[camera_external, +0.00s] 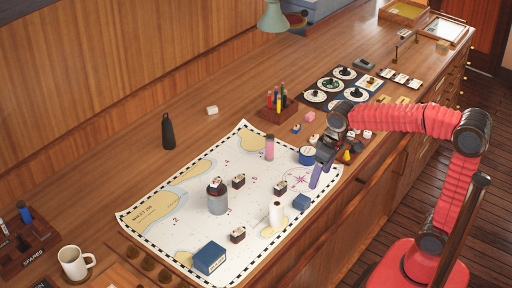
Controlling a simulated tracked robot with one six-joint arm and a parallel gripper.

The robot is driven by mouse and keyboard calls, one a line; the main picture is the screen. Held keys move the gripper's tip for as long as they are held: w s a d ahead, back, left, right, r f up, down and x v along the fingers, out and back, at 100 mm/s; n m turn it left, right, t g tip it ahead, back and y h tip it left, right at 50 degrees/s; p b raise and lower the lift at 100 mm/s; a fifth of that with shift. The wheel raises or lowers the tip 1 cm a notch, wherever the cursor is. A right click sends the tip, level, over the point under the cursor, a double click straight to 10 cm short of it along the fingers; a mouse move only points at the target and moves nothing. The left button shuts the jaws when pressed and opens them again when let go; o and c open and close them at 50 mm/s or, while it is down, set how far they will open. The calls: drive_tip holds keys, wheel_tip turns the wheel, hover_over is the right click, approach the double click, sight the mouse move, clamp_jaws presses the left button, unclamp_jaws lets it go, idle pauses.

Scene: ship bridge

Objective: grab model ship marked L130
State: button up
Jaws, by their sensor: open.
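Several small dark model ships with pale tops stand on the chart: one (238,181) near the middle, one (280,188) right of it, one (237,235) nearer the front. Another dark and pale piece (217,184) sits at the top of a grey cylinder (217,203). Their markings are too small to read, so I cannot tell which is L130. My gripper (317,182) is open and points down over the chart's right side, to the right of these ships. No ship shows between its fingers.
The chart (190,215) also bears a blue box (210,258), a small blue block (301,203) close to my gripper, a white bottle (276,214), a pink bottle (269,148) and a round blue tin (306,155). A pen holder (277,112) stands behind. The chart's left part is fairly clear.

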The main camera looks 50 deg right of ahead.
drive_tip(key=w+a+g, duration=0.2)
drive_tip(key=w+a, duration=0.1)
drive_tip(key=w, duration=0.9)
wheel_tip(320, 180, up, 5)
drive_tip(key=m, duration=0.1)
hover_over(280, 184)
drive_tip(key=shift+s+a+f, duration=0.1)
drive_tip(key=shift+a+f, duration=0.05)
drive_tip(key=shift+f, duration=4.35)
drive_tip(key=shift+f, duration=2.6)
